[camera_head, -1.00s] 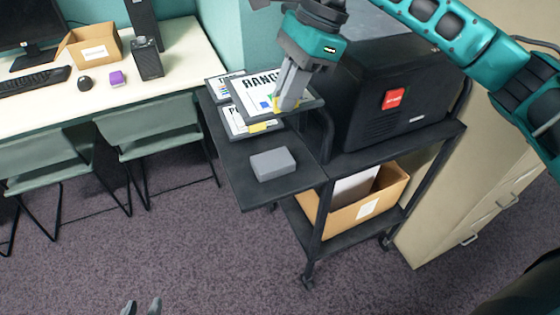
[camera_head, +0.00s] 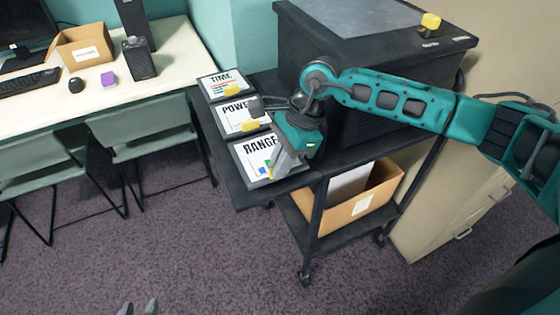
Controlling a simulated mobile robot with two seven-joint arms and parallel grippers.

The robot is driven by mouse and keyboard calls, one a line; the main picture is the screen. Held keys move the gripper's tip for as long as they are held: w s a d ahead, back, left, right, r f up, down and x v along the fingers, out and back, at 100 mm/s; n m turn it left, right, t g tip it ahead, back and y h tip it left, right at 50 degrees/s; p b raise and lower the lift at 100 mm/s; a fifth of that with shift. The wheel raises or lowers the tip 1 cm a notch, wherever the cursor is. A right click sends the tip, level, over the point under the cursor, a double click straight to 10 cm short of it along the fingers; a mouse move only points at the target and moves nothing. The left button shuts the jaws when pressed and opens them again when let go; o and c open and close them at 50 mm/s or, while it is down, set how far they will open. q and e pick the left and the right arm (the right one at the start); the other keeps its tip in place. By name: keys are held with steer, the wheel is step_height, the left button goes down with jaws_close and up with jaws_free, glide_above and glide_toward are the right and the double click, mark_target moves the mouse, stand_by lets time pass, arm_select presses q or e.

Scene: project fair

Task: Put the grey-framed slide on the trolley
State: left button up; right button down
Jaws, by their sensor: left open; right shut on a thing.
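The grey-framed slide, marked RANGE (camera_head: 252,155), is over the near end of the trolley's side shelf (camera_head: 239,192). My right gripper (camera_head: 283,166) is shut on its right edge. I cannot tell whether the slide touches anything beneath it. The trolley (camera_head: 318,215) is black, with a lower shelf. Two similar slides, marked TIME (camera_head: 220,80) and POWER (camera_head: 236,111), lie in a row behind, each with a yellow tab. My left gripper (camera_head: 138,308) is open and empty at the bottom edge, far from the trolley.
A large black machine (camera_head: 300,50) stands on the trolley, with a yellow block (camera_head: 431,21) on top. A cardboard box (camera_head: 350,213) sits on the lower shelf. A beige cabinet (camera_head: 430,200) stands at the right. A white desk (camera_head: 120,85) and chairs (camera_head: 145,135) are at the left.

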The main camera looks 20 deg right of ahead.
steer(key=shift+f, duration=0.2)
steer(key=c, duration=1.2)
jaws_free()
steer(key=shift+r, duration=0.1)
steer(key=shift+r, duration=0.1)
steer(key=shift+d+r, duration=0.15)
steer(key=shift+r, duration=0.15)
steer(key=v, duration=1.1)
steer(key=shift+r, duration=0.15)
steer(key=shift+d, duration=0.1)
